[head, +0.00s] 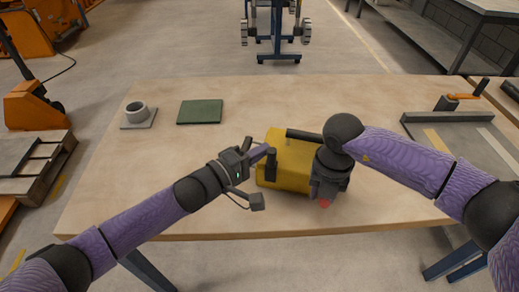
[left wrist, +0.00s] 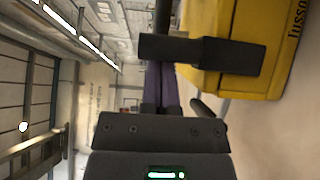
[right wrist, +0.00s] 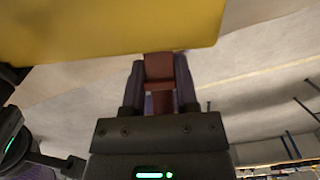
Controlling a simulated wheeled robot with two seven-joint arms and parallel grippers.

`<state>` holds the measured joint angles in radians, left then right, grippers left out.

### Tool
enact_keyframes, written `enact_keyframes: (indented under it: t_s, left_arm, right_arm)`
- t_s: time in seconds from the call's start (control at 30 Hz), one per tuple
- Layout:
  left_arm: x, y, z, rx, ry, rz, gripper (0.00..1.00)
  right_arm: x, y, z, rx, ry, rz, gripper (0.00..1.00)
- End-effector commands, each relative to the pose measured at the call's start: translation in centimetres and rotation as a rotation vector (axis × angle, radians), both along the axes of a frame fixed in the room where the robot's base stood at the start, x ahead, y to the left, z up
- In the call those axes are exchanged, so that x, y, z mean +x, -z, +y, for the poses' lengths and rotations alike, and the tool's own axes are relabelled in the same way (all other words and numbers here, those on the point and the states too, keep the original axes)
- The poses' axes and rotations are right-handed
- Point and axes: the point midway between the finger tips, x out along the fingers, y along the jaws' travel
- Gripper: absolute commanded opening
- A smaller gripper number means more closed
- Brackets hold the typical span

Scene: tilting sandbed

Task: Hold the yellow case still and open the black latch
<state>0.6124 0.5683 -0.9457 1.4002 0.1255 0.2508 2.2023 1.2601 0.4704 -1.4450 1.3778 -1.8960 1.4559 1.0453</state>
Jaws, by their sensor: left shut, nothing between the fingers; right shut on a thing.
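The yellow case (head: 285,170) stands near the table's front edge, with a black handle (head: 303,135) on top. The black latch (head: 270,165) is at its left end; in the left wrist view the latch (left wrist: 215,55) is a dark bar against the yellow side. My left gripper (head: 264,151) is shut and empty, its fingertips right at the latch's end; whether they touch cannot be told. My right gripper (right wrist: 160,75) is shut on a red-brown block (right wrist: 159,68) at the edge of the yellow case (right wrist: 110,25). My right wrist hides the case's right end in the head view.
A green mat (head: 200,112) and a grey ring on a plate (head: 137,115) lie at the table's back left. A grey fixture (head: 450,130) with an orange-handled clamp (head: 462,97) is at the right. The wooden table (head: 110,185) is clear around the case.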

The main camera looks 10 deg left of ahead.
Motion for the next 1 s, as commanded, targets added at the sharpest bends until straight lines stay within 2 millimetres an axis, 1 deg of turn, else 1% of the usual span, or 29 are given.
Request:
enact_keyframes:
  t_s: [0.77,1.0]
  left_arm:
    - [-1.2,0.1,0.1,-0.023,0.003,-0.144,0.00]
    - [-2.0,0.2,0.2,-0.037,0.002,-0.242,0.00]
  right_arm:
    - [0.1,-0.1,0.0,0.001,0.001,-0.002,0.00]
    - [0.1,-0.1,0.0,0.001,0.001,-0.003,0.00]
